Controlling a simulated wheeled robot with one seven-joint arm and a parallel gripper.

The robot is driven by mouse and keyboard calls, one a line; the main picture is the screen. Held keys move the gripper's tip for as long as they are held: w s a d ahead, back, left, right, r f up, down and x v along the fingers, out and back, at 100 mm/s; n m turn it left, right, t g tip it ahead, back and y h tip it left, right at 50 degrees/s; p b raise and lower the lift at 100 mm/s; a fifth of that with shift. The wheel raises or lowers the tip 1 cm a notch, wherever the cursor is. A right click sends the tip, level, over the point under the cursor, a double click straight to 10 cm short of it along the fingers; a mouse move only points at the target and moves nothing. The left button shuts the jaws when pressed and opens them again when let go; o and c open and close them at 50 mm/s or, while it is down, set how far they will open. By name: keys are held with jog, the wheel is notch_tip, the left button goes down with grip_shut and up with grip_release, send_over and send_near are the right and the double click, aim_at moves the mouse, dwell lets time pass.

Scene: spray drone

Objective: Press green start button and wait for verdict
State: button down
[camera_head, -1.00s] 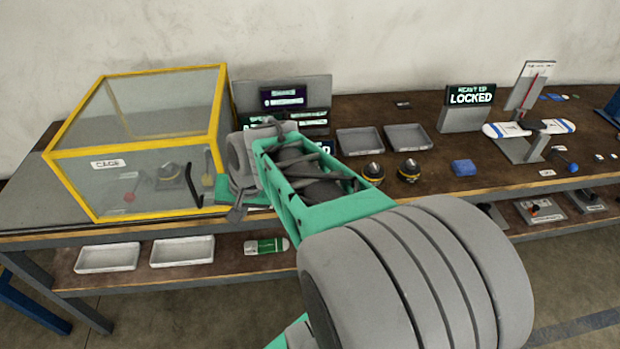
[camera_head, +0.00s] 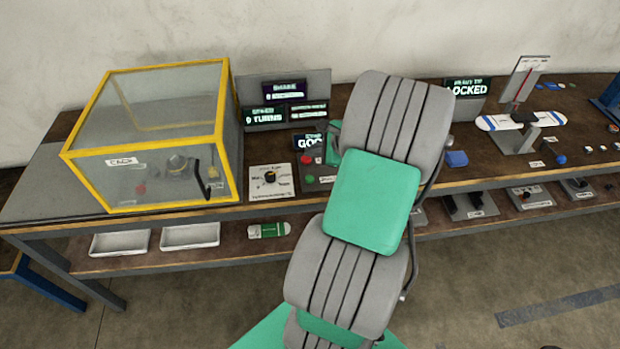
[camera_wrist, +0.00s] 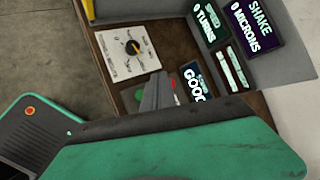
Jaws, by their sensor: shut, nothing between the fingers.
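The green button (camera_head: 309,180) sits on a small grey box right of the dial panel, below a red button (camera_head: 305,160). In the wrist view the green button (camera_wrist: 141,95) shows just left of my gripper (camera_wrist: 158,80), whose grey fingers are shut and empty. The fingers partly cover the box and the red button (camera_wrist: 174,85); I cannot tell whether they touch anything. In the head view my arm hides most of the gripper. A verdict display (camera_wrist: 192,82) shows "GOO", the rest cut off. The shake display (camera_wrist: 258,22) reads 0 microns; the speed display (camera_wrist: 208,22) reads 0 turns.
A yellow-framed clear cage (camera_head: 140,150) stands left of the dial panel (camera_head: 271,190). A sign reading "LOCKED" (camera_head: 468,90) and a stand with a white-and-blue piece (camera_head: 495,122) are at the right. Two white trays (camera_head: 190,236) sit on the lower shelf.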

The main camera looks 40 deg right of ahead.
jog(key=b, duration=0.6)
send_over(312, 179)
notch_tip(312, 179, down, 6)
jog(key=shift+s+f, duration=0.1)
jog(key=shift+f, duration=1)
jog(key=shift+f, duration=0.1)
dwell(0.5)
jog(key=shift+f, duration=0.3)
